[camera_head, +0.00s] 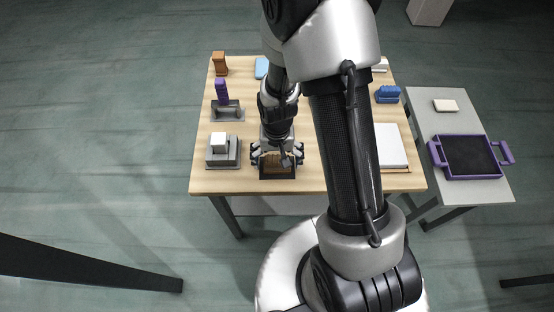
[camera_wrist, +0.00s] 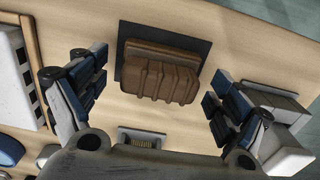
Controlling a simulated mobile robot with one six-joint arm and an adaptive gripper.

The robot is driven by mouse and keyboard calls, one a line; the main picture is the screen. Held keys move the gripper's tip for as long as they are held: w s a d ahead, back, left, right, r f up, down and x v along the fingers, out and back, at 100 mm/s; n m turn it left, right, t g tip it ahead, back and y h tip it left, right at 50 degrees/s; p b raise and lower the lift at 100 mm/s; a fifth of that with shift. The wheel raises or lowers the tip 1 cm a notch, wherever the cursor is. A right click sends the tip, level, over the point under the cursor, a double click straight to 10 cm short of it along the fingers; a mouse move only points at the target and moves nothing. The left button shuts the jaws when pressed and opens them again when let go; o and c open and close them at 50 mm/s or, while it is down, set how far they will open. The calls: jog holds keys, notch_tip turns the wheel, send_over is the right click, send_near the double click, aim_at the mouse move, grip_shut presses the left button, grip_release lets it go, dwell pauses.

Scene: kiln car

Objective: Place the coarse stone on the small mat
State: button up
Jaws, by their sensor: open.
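A brown block with ribs (camera_wrist: 160,72) lies on a small dark mat (camera_wrist: 128,62) near the table's front edge. In the head view the brown block (camera_head: 273,160) shows partly below my gripper on the dark mat (camera_head: 278,178). No label tells me whether it is the coarse stone. My gripper (camera_wrist: 155,92) is open and empty, its fingers wide apart with the block in view between them. In the head view my gripper (camera_head: 277,153) is low over the mat. I see no finger touching the block.
Left of the mat stands a grey stepped block with a white top (camera_head: 219,143). Behind are a purple piece on a grey stand (camera_head: 222,91) and an orange-brown block (camera_head: 219,63). A white panel (camera_head: 391,146) lies right. A side table holds a purple-handled tray (camera_head: 468,157).

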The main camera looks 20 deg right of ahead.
notch_tip(320, 180, up, 11)
jog(key=p, duration=0.3)
jog(key=shift+f, duration=0.1)
notch_tip(320, 180, up, 7)
jog(key=t, duration=0.1)
send_over(277, 158)
jog(key=s+r+n+t, duration=0.2)
jog(key=s+r, duration=0.5)
jog(key=r, duration=0.6)
jog(key=s+r+n+t, duration=0.1)
jog(key=s+r, duration=0.4)
jog(key=s, duration=0.3)
jog(key=shift+n+t, duration=0.3)
jog(key=shift+s, duration=0.1)
jog(key=shift+d, duration=0.1)
